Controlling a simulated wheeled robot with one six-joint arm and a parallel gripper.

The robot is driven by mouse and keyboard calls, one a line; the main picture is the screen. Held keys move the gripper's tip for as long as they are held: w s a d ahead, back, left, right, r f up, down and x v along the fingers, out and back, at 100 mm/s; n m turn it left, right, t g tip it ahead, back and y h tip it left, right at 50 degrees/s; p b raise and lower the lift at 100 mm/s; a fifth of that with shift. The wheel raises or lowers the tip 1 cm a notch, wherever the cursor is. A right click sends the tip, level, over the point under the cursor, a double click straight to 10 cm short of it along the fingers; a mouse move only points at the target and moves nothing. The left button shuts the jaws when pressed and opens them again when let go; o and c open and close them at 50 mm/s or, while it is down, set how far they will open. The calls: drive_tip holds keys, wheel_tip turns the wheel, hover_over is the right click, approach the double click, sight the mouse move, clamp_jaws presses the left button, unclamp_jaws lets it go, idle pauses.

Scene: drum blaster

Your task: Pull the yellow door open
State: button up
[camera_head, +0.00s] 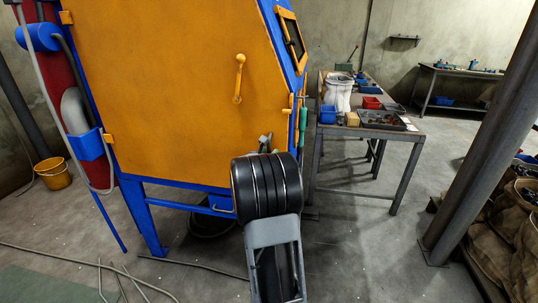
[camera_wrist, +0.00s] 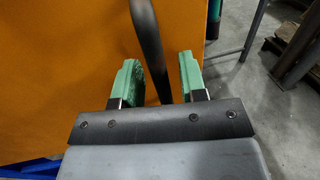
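The yellow door (camera_head: 180,110) is the large orange-yellow front panel of a blue-framed cabinet. It looks flush with the frame. It also fills the upper left of the wrist view (camera_wrist: 60,70). In the wrist view, my gripper (camera_wrist: 162,75) is open, with its two green fingers apart. A dark, curved bar (camera_wrist: 147,35), seemingly a handle, passes down between the fingers, with a gap on its right side. Whether it touches the left finger is unclear. In the head view my black and grey arm hides the gripper and the door's lower right part.
A yellow lever (camera_head: 239,78) sits high on the door. A grey post (camera_head: 485,120) and sacks are farther right. Hoses lie on the floor lower left.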

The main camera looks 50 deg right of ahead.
drive_tip(key=shift+c, duration=0.3)
clamp_jaws()
